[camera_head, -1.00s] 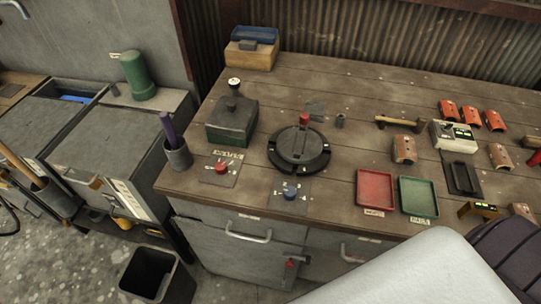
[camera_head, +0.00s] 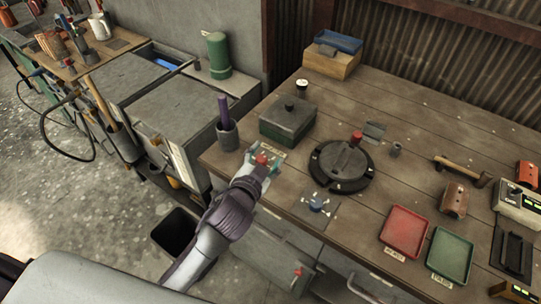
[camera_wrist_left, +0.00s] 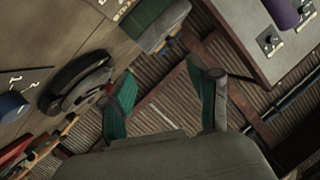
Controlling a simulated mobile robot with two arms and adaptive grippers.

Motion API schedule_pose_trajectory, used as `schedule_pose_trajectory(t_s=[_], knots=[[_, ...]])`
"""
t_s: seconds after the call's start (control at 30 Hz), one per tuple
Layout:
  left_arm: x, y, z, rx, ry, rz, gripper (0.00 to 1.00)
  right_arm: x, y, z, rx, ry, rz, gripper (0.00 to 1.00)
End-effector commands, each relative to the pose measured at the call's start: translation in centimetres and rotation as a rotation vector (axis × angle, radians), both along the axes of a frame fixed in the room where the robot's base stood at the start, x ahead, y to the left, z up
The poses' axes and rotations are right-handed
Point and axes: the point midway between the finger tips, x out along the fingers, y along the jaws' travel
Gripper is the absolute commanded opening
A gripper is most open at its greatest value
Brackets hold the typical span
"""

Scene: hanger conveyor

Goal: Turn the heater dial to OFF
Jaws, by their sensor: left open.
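A red dial (camera_head: 262,159) is at the bench's left front, in front of a dark lidded box. My left gripper (camera_head: 263,164) overlaps it in the head view, with teal fingertips to either side. The gripper is open; I cannot tell how far above the dial it is. The dial's plate and markings are mostly hidden. A blue dial (camera_head: 317,205) on a dark plate with white marks lies to the right. I cannot read which one is labelled heater. In the left wrist view, the fingers (camera_wrist_left: 162,98) are spread with nothing between them. My right gripper is not in view.
A dark cup with a purple item (camera_head: 227,135) stands left of the gripper. The lidded box (camera_head: 287,122) is behind, and a round black turntable (camera_head: 342,165) is to the right. Red (camera_head: 404,231) and green (camera_head: 450,254) trays lie further right.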

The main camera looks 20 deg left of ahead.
Motion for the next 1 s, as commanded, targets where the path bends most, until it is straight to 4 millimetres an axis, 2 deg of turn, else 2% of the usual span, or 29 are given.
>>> schedule_pose_trajectory(t_s=[0.03, 0.17, 0.2, 0.27, 0.33, 0.4, 0.47, 0.5, 0.57, 0.6, 0.67, 0.7, 0.77, 0.8, 0.87, 0.9, 1.0], knots=[[1.2, -1.1, 1.9, 0.025, -0.08, -0.042, 0.61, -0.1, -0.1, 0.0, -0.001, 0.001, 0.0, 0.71], [3.3, -4.8, 6.9, 0.105, -0.302, -0.178, 0.61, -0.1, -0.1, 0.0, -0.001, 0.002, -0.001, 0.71], [3.7, -6.3, 8.6, 0.135, -0.378, -0.233, 0.61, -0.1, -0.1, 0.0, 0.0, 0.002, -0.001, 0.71], [4.0, -8.9, 11.1, 0.194, -0.503, -0.331, 0.61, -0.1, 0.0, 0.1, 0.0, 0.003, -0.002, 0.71], [3.7, -12.6, 14.0, 0.284, -0.663, -0.483, 0.61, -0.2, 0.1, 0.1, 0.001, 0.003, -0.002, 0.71], [2.5, -16.8, 15.8, 0.41, -0.828, -0.685, 0.61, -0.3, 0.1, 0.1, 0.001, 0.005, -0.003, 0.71], [1.1, -20.1, 15.9, 0.542, -0.944, -0.886, 0.61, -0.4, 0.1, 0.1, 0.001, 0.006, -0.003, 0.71], [0.1, -21.7, 15.2, 0.639, -1.0, -1.025, 0.61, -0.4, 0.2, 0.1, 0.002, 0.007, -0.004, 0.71], [-1.0, -23.1, 13.2, 0.797, -1.047, -1.243, 0.61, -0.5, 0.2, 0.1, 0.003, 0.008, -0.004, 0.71], [-1.3, -23.1, 11.4, 0.91, -1.047, -1.388, 0.61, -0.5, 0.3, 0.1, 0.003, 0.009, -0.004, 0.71], [-1.1, -22.0, 8.5, 1.089, -1.0, -1.604, 0.61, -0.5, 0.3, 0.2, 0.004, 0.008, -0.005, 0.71], [-0.6, -20.3, 6.6, 1.212, -0.932, -1.74, 0.61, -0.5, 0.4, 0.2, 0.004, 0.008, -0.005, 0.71], [0.8, -16.8, 4.4, 1.385, -0.781, -1.919, 0.61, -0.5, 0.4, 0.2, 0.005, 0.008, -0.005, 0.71], [1.9, -13.9, 3.4, 1.491, -0.656, -2.018, 0.61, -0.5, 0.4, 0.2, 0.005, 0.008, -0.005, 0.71], [3.5, -9.5, 2.9, 1.621, -0.451, -2.128, 0.61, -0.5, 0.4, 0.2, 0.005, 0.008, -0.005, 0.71], [4.4, -6.7, 3.0, 1.691, -0.31, -2.179, 0.61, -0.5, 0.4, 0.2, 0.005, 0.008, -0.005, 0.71], [5.9, -1.1, 4.2, 1.797, -0.019, -2.245, 0.61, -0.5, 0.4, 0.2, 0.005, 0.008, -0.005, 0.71]])
